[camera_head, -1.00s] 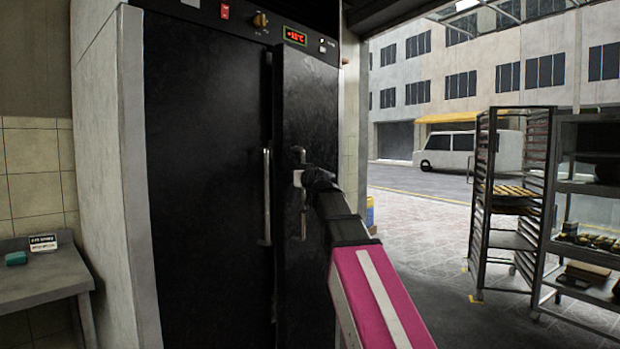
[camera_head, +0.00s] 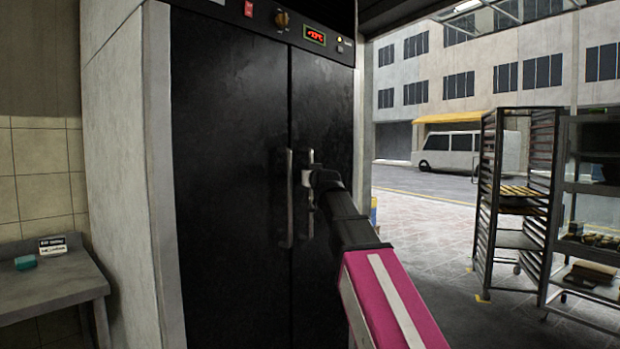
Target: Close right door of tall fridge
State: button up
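The tall fridge stands in the middle left of the head view, with two black doors and a control panel with a red display (camera_head: 315,36) on top. The right door (camera_head: 325,110) lies level with the left door (camera_head: 230,150), with only a thin seam visible between them. Each door has a vertical metal handle; the left handle (camera_head: 288,198) is free. My gripper (camera_head: 312,182) is at the right door's handle (camera_head: 309,210), and my arm reaches in from the lower right. The fingers are small and partly hidden by the wrist, so whether they grip the handle is unclear.
A metal table (camera_head: 50,285) with a teal item (camera_head: 25,262) and a small sign (camera_head: 52,244) is at the left. A wheeled tray rack (camera_head: 493,200) and a shelf unit (camera_head: 590,200) stand at the right. The floor between fridge and rack is clear.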

jog(key=shift+o, duration=0.2)
jog(key=shift+s+a, duration=0.15)
dwell(0.6)
jog(key=v, duration=1)
jog(key=shift+s, duration=0.35)
jog(key=d+f+g+h, duration=0.1)
jog(key=d+f+g, duration=0.15)
jog(key=f, duration=0.95)
jog(key=d+f+m+g+h, duration=0.1)
jog(key=f+g, duration=0.2)
jog(key=f, duration=0.9)
jog(key=d+f+g, duration=0.2)
jog(key=f+g, duration=0.1)
jog(key=f, duration=0.9)
jog(key=s+d+f+g, duration=0.2)
jog(key=s+f, duration=0.4)
jog(key=f, duration=0.3)
jog(key=s+d+f+m+g+h, duration=0.1)
jog(key=s+f+g, duration=0.3)
jog(key=f, duration=0.5)
jog(key=s+d+f+g, duration=0.2)
jog(key=s+f+g, duration=0.1)
jog(key=s+f, duration=0.4)
notch_tip(320, 180, down, 2)
jog(key=shift+s+d+f+h, duration=0.2)
jog(key=shift+s+d+h, duration=0.1)
jog(key=shift+h, duration=0.1)
jog(key=shift+o, duration=0.4)
